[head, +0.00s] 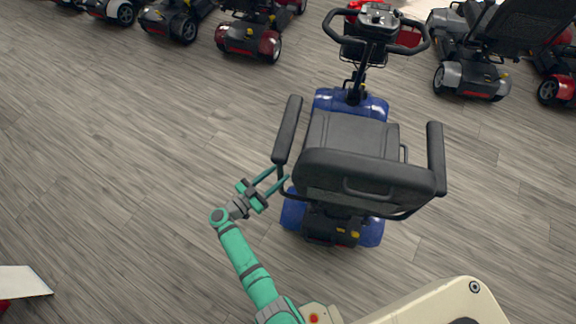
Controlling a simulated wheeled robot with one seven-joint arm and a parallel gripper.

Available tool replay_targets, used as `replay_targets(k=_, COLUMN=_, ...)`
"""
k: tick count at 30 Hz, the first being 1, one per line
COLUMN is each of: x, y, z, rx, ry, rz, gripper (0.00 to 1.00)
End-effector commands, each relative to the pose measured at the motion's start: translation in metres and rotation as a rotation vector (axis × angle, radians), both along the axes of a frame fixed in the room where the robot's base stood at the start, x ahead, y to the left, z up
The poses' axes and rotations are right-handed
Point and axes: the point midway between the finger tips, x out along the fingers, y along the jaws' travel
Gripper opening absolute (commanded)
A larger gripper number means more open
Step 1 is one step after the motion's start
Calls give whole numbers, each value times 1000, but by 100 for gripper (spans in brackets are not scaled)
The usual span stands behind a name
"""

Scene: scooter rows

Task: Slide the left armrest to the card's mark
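A blue scooter (350,103) stands right of centre in the head view, its black seat (345,135) and backrest (365,178) towards me. Its left armrest (288,130) is a long dark pad on a bent tube on the seat's left side. The right armrest (436,158) is on the other side. My green gripper (283,172) is at the lower rear end of the left armrest. Its two fingers are apart, with the tips beside or around the armrest's tube. I cannot tell whether they touch it. No card or mark can be made out.
Several scooters stand in a row along the top, including a red one (248,40) and a grey one (470,75). A white panel (22,281) cuts into the lower left edge; I cannot tell what it is. The wood-plank floor (130,150) on the left is clear.

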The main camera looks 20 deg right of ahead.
Motion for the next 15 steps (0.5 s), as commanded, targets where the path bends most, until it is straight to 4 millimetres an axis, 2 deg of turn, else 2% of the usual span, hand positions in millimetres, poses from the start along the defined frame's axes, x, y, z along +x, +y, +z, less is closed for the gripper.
replay_targets(k=6, x=12, y=-34, z=-1, rx=0, ry=1, rz=-3, gripper=38)
replay_targets(k=15, x=20, y=-51, z=0, rx=0, ry=0, rz=1, gripper=38)
